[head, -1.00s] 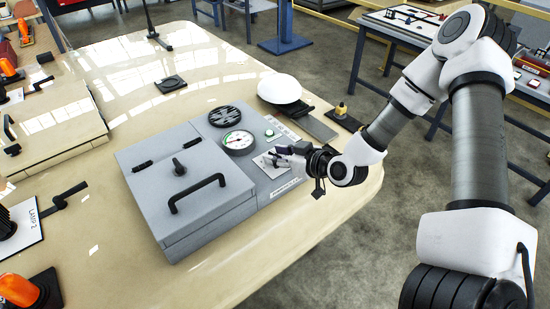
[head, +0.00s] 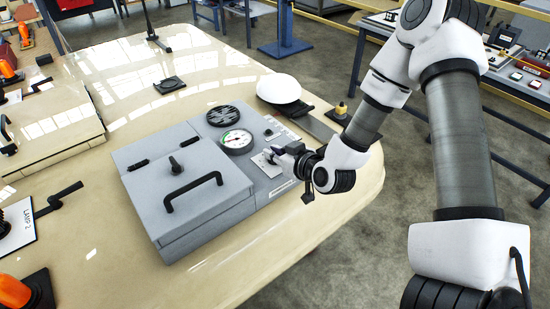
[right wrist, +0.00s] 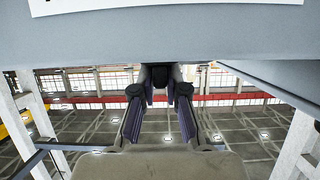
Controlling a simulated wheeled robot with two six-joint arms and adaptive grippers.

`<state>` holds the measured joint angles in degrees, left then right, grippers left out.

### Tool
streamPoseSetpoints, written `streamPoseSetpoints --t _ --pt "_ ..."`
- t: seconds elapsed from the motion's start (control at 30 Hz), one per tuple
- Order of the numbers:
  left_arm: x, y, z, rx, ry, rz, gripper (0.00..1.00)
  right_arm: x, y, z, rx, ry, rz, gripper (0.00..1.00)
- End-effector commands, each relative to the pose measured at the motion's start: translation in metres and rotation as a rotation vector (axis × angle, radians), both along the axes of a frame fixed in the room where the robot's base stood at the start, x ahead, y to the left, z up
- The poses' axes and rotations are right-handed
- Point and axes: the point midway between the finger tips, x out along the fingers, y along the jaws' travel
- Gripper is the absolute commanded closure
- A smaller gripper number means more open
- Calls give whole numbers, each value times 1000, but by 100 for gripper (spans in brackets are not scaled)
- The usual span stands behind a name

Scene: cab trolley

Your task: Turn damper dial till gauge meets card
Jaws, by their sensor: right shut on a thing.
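The round white gauge (head: 238,141) has a coloured scale and a thin needle. It sits on the grey unit (head: 180,185), just left of my right gripper (head: 273,153). That gripper is shut on the damper dial at the pale plate (head: 262,165) on the unit's right part. The dial is mostly hidden in the head view. In the right wrist view a dark knob (right wrist: 160,75) shows between the two fingers. The gauge's exact reading and the card are too small to tell. My left gripper is not in view.
A black round vent (head: 223,115) lies behind the gauge, and a small round button (head: 268,132) is to its right. A white dome (head: 279,89) stands at the back right. The lid's black handle (head: 194,192) rises left of the gripper. The table front is clear.

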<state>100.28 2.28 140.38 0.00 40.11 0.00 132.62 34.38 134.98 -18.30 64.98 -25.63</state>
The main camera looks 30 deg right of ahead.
Motion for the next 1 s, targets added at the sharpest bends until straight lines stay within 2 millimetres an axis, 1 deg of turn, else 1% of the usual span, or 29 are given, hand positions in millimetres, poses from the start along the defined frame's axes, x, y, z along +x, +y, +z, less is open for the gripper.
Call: streamPoseSetpoints --t 0.03,0.13,0.3,0.57,0.6,0.67,0.93,1.0 --pt "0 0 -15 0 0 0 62 1 2 -7 -8 -2 -39 100" --pt "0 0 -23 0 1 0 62 1 1 -5 -8 -2 -126 100" --pt "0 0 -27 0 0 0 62 0 0 -1 -5 -3 -200 100" --pt "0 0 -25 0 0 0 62 0 -1 0 -3 -3 -209 100" --pt "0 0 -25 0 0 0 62 0 -1 0 -3 -3 -209 84" --pt "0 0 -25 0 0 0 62 0 -1 0 -3 -3 -208 63" --pt "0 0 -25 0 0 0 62 0 -1 0 -3 -3 -208 62" --pt "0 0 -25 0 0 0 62 0 -1 3 -4 -4 -207 62"
